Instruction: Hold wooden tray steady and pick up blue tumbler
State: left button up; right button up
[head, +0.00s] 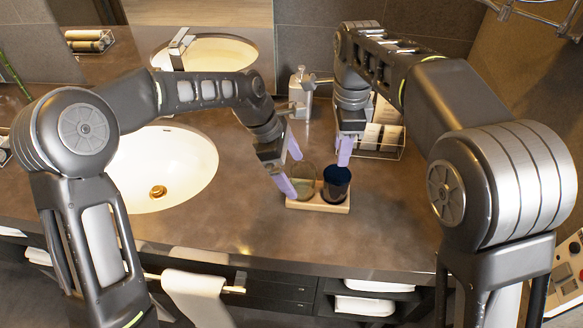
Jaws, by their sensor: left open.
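The small wooden tray (318,208) lies on the counter right of the sink, near the front edge. The dark blue tumbler (336,188) stands upright on its right half. A clear greenish glass tumbler (303,181) stands on its left half. My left gripper (291,168) is open at the left end of the tray, its lilac fingers beside the clear tumbler; whether they touch it or the tray, I cannot tell. My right gripper (345,151) points down just above and behind the blue tumbler. Its fingers overlap in this view, so its opening is hidden.
A white sink (180,165) with a faucet lies to the left. A grey dispenser bottle (301,92) and a wire rack (380,140) with packets stand behind the grippers. A white towel (195,295) hangs below the counter front. The counter right of the tray is clear.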

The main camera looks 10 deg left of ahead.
pick_arm(q)
jog(key=x, duration=0.7)
jog(key=shift+d+f, duration=0.15)
jog(key=shift+f, duration=0.15)
jog(key=c, duration=1.6)
pick_arm(e)
jog(key=shift+o, duration=0.2)
pick_arm(q)
jog(key=shift+o, duration=0.2)
pick_arm(e)
jog(key=o, duration=0.6)
jog(key=shift+r+m, duration=0.8)
jog(key=shift+r, duration=0.15)
jog(key=o, duration=0.4)
send_near(337, 176)
jog(key=shift+s+a+f, duration=0.1)
jog(key=shift+s+f, duration=0.3)
jog(key=shift+s, duration=0.3)
jog(key=shift+s+a+f, duration=0.1)
jog(key=shift+s+f, duration=0.25)
jog(key=shift+s, duration=0.35)
jog(key=shift+d+f, duration=0.1)
jog(key=shift+f, duration=2.5)
